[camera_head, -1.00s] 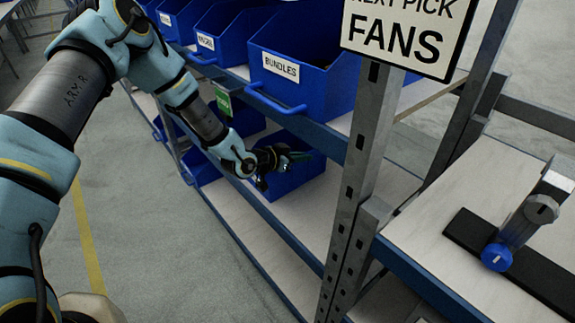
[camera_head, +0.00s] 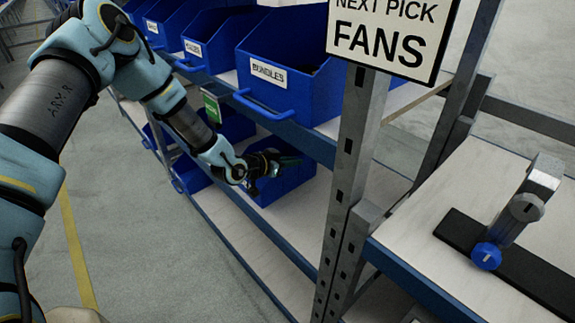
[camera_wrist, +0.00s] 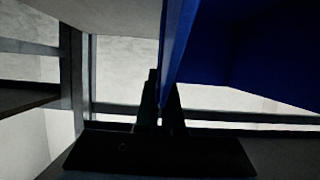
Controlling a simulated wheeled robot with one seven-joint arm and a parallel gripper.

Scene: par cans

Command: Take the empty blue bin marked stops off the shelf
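A blue bin (camera_head: 290,183) stands on the lower shelf board, under the bin labelled BUNDLES. The dark blue inside shows no contents where visible.
More blue bins, including BUNDLES (camera_head: 290,85), line the shelf above, close over my gripper. A steel post (camera_head: 352,175) with a FANS sign (camera_head: 388,38) stands at right. Bare lower shelf (camera_head: 290,235) lies in front. Grey floor (camera_head: 130,220) is open at left.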

